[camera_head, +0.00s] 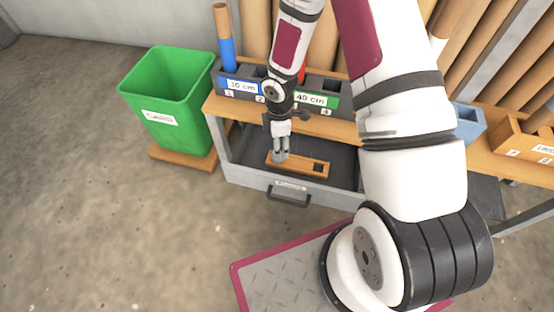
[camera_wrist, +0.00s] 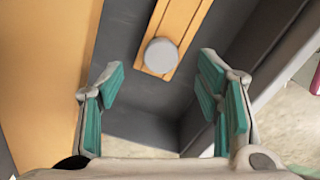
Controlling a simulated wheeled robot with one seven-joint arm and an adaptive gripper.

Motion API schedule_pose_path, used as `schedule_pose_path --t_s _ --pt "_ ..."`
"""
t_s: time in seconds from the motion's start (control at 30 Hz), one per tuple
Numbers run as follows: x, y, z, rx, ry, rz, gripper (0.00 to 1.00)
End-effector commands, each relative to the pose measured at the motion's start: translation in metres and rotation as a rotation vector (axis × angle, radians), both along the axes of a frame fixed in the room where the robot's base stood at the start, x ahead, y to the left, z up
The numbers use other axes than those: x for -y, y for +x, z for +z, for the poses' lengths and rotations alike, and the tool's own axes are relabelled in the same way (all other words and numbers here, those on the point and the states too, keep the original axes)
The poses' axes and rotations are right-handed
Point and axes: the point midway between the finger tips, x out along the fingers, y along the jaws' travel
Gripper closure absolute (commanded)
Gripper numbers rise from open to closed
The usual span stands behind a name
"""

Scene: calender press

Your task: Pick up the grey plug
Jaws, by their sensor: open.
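The grey plug (camera_wrist: 161,56) is a round light-grey disc seen from above in the wrist view. It sits on a narrow wooden strip (camera_wrist: 186,28) inside a dark open drawer. My gripper (camera_wrist: 160,72) is open, with its green-padded fingers on either side of the plug's line and apart from it. In the head view my gripper (camera_head: 281,156) points down over the left part of the wooden strip (camera_head: 299,170). The plug is hidden or too small to tell there. A dark square opening shows at the strip's right end.
The drawer (camera_head: 255,179) is pulled out below a wooden bench (camera_head: 225,108). A green bin (camera_head: 167,92) stands at the left. Labelled dark holders with tubes line the bench, with a blue container (camera_head: 468,122) further right. The drawer walls surround my gripper.

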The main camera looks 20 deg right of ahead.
Motion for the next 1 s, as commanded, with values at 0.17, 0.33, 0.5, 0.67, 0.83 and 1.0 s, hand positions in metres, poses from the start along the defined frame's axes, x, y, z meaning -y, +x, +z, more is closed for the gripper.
schedule_pose_path --t_s 0.17,0.33,0.5,0.67,0.83,1.0 --pt "0.000 0.000 -0.007 0.001 -0.001 0.001 0.41" --pt "-0.004 0.000 -0.025 0.000 0.000 0.002 0.41" --pt "-0.006 -0.001 -0.049 -0.001 -0.002 0.001 0.41" --pt "-0.006 0.000 -0.056 0.001 0.000 0.001 0.41" --pt "-0.006 0.000 -0.055 0.001 0.000 0.001 0.43" --pt "-0.006 0.000 -0.055 0.001 0.000 0.000 0.80"
